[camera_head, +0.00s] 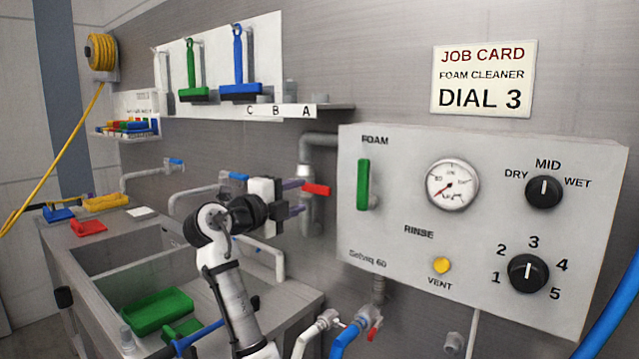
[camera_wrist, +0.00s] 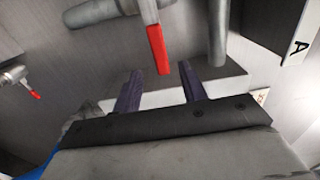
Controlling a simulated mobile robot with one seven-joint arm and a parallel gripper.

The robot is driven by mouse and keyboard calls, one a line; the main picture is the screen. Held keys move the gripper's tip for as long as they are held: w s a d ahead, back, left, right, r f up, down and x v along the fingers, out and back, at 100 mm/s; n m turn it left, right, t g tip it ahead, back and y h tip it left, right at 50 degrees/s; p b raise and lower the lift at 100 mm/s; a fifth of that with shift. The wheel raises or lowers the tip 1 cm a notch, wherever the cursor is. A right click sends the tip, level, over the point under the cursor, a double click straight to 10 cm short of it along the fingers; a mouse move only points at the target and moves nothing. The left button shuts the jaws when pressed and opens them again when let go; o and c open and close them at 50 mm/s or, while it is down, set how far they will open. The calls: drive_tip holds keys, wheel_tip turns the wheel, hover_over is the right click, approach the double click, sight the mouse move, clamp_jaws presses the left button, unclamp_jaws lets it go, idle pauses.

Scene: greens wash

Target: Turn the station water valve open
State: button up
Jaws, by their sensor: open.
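The water valve's red lever (camera_head: 316,188) sits on a grey vertical pipe (camera_head: 308,217) just left of the station panel. The lever stands crosswise to that pipe. My gripper (camera_head: 297,198) is open and empty, just left of the lever in the head view. In the wrist view, the red lever (camera_wrist: 157,50) hangs ahead of my gripper (camera_wrist: 160,76), its end near the gap between the two dark fingertips. I cannot tell whether the lever's end is between the fingers in depth. No contact is visible.
The station panel (camera_head: 400,255) with a gauge, dials and a green handle stands close on the right. A smaller red-handled valve (camera_head: 374,330) is below it. A shelf (camera_head: 330,106) juts out above. A sink (camera_head: 110,265) with green trays is at lower left.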

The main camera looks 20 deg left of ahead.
sight(316, 191)
drive_tip(key=p+x, duration=0.2)
drive_tip(key=x, duration=0.4)
drive_tip(key=shift+w+r, duration=0.15)
drive_tip(key=shift+w, duration=0.05)
drive_tip(key=shift+w+d+p, duration=0.25)
drive_tip(key=shift+w+p, duration=0.05)
drive_tip(key=shift+w, duration=0.4)
drive_tip(key=shift+c, duration=0.3)
drive_tip(key=shift+f, duration=0.2)
clamp_jaws()
